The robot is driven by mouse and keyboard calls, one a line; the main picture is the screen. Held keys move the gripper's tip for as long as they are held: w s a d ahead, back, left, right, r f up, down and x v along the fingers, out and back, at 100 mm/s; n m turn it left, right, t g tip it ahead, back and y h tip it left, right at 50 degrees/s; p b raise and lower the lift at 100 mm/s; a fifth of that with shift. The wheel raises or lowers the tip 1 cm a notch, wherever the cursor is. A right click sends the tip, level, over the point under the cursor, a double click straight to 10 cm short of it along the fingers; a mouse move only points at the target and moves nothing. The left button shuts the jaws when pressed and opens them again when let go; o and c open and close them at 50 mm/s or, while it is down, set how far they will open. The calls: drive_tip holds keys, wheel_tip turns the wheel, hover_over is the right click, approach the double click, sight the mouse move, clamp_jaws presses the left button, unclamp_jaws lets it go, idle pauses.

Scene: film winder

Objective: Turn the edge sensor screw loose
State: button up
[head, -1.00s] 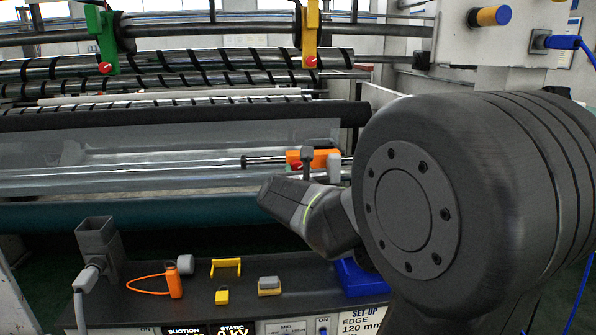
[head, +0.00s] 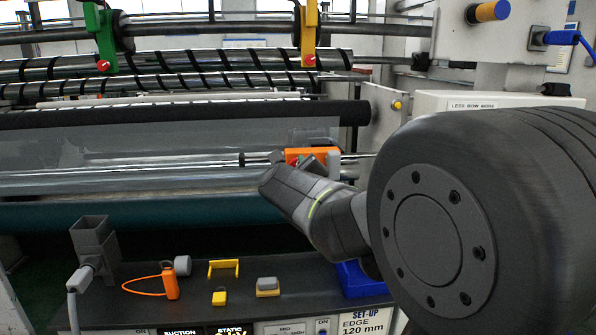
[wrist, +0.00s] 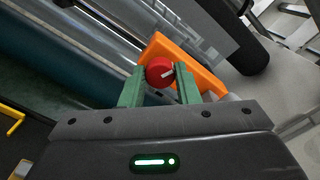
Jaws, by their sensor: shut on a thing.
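The orange edge sensor block (head: 297,154) sits on the horizontal rail near the right end of the film. In the head view my gripper (head: 278,168) reaches the block from the front right, and my wrist hides part of the block and the knob.
A dark shelf (head: 215,305) below holds a grey square funnel (head: 93,240), an orange looped tag (head: 171,283), yellow pieces (head: 223,268) and a blue bin (head: 356,278). A green roller (head: 140,215) runs below the rail. A frame wall stands to the right.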

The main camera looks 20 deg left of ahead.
drive_tip(key=shift+f+n+p, duration=0.1)
drive_tip(key=shift+n+p, duration=1.05)
drive_tip(key=shift+n, duration=6.85)
drive_tip(key=o, duration=1)
drive_tip(key=shift+c, duration=0.2)
drive_tip(key=shift+s, duration=0.1)
drive_tip(key=p+v, duration=0.1)
drive_tip(key=v, duration=1.2)
drive_tip(key=shift+s, duration=0.3)
drive_tip(key=shift+d, duration=0.15)
